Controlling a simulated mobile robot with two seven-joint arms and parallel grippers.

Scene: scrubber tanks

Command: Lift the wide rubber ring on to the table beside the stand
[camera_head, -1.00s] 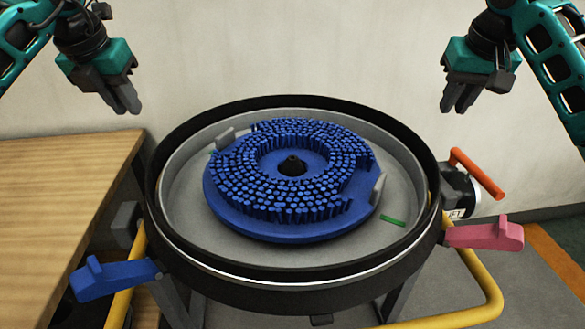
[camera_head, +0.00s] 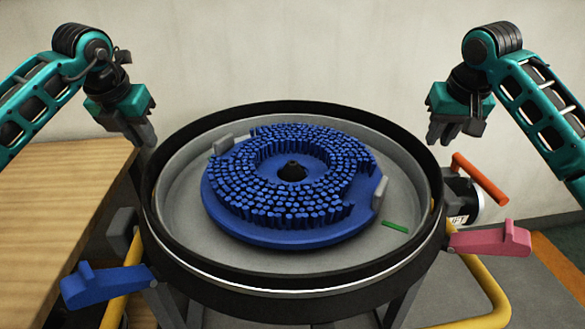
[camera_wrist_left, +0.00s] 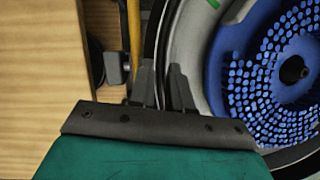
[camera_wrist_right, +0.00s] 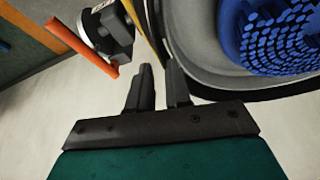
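The wide rubber ring (camera_head: 170,243) is a black band around the rim of the round tank stand. It lies level and also shows in the left wrist view (camera_wrist_left: 156,30) and the right wrist view (camera_wrist_right: 225,93). My left gripper (camera_head: 147,138) is open and empty, above the ring's left side. In the left wrist view the ring's edge shows near the gap between its fingers (camera_wrist_left: 161,72). My right gripper (camera_head: 440,132) is open and empty, above and near the ring's right side. The wooden table (camera_head: 60,210) stands left of the stand.
Inside the tank lies a blue brush disc (camera_head: 285,235) with grey tabs, beside a green strip (camera_head: 395,227). A blue lever (camera_head: 105,285) and a pink lever (camera_head: 490,240) stick out at the sides. An orange handle (camera_head: 480,180) is at right. The visible tabletop is clear.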

